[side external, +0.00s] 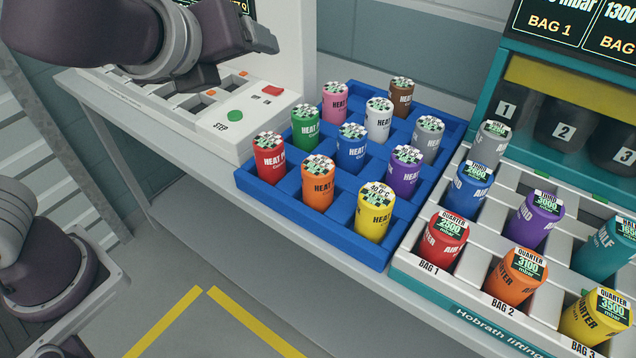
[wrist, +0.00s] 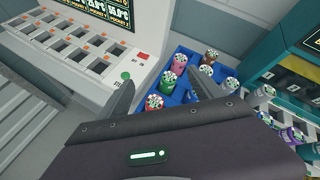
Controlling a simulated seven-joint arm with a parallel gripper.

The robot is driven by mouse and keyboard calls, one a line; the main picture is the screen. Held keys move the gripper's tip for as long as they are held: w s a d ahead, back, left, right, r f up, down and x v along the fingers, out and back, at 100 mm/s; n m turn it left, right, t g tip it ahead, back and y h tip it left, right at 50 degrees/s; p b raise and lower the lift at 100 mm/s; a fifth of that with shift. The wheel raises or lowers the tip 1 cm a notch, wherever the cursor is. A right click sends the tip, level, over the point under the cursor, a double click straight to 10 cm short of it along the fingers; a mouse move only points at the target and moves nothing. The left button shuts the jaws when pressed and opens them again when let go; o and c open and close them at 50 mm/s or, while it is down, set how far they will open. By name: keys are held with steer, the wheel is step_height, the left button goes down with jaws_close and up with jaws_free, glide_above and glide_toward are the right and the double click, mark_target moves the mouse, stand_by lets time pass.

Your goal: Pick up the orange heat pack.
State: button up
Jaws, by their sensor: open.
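The orange heat pack (side external: 318,187) stands upright in the front row of a blue crate (side external: 270,196), between the red heat pack (side external: 269,158) and the yellow heat pack (side external: 374,213). My gripper (side external: 238,62) is open and empty, above and to the left of the crate in the side view. In the wrist view its fingers (wrist: 158,92) stand apart, with red, green and pink packs showing between them. The orange pack is not visible there; my gripper body covers that part of the crate.
More heat packs stand close around the orange one. A white rack (side external: 408,262) of air canisters, including an orange canister (side external: 516,276), adjoins on the right. A white console (side external: 242,125) with green and red buttons is on the left.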

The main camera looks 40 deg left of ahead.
mark_target(307, 180)
steer(key=w+d+f+m+t+h, duration=0.2)
steer(key=d+m+h, duration=0.1)
steer(key=d+m, duration=0.5)
steer(key=shift+n, duration=0.5)
steer(key=f, duration=1.8)
steer(key=shift+w+d+f, duration=0.15)
steer(key=shift+w+d, duration=0.1)
steer(key=shift+d, duration=0.05)
steer(key=shift+t+y, duration=0.3)
steer(key=x, duration=0.7)
steer(key=shift+d+f, duration=0.15)
steer(key=shift+d, duration=0.25)
jaws_close()
